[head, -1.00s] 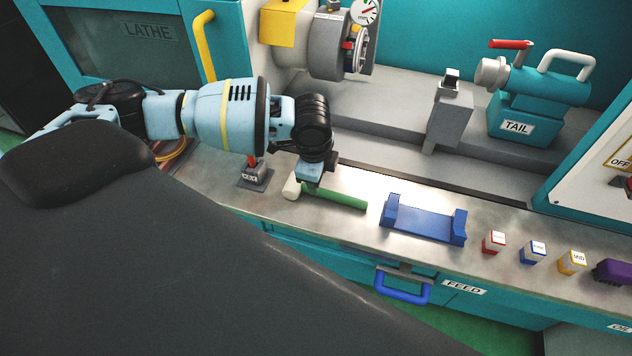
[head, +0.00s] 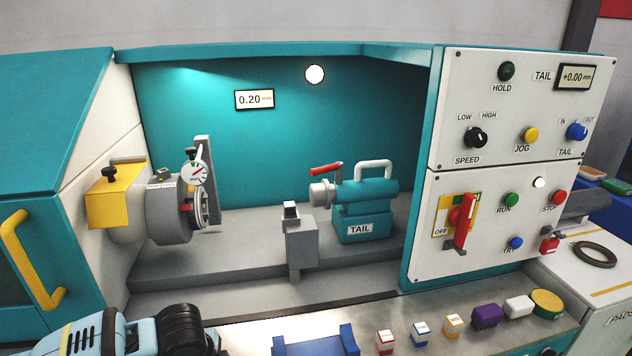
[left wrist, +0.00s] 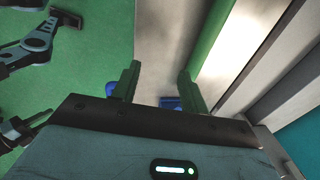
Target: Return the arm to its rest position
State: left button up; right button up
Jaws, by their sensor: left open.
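My left arm (head: 100,335) shows at the bottom left of the head view, pale blue with a black wrist joint. Its gripper is below that picture's edge. In the left wrist view my left gripper (left wrist: 160,84) has two dark green fingers held well apart, with nothing gripped between them. A long green bar (left wrist: 211,38) runs beyond the right finger; I cannot tell whether it touches it. Bits of blue show beyond the fingers. My right gripper is in neither view.
The lathe's chuck (head: 180,215), tailstock (head: 368,208) and control panel (head: 500,165) stand behind the counter. A blue cradle (head: 318,346) is at the front.

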pick_arm(q)
jog(key=s+d+f+n+h, duration=0.4)
jog(key=s+d, duration=0.7)
jog(key=s, duration=0.3)
jog(key=s+a+f+n+g+y, duration=0.1)
jog(key=s+a+f+n+y, duration=0.1)
jog(key=s+a+n, duration=0.45)
jog(key=s+a+f+n+y, duration=0.2)
jog(key=s+a+n, duration=0.2)
jog(key=s+a, duration=0.5)
jog(key=w+d+f+t+h, duration=0.1)
jog(key=w+d+f+t, duration=0.3)
jog(key=f+t, duration=0.3)
notch_tip(320, 180, down, 2)
jog(key=shift+w+d+f+t, duration=0.15)
jog(key=shift+w+d+t, duration=0.15)
jog(key=shift+w, duration=0.1)
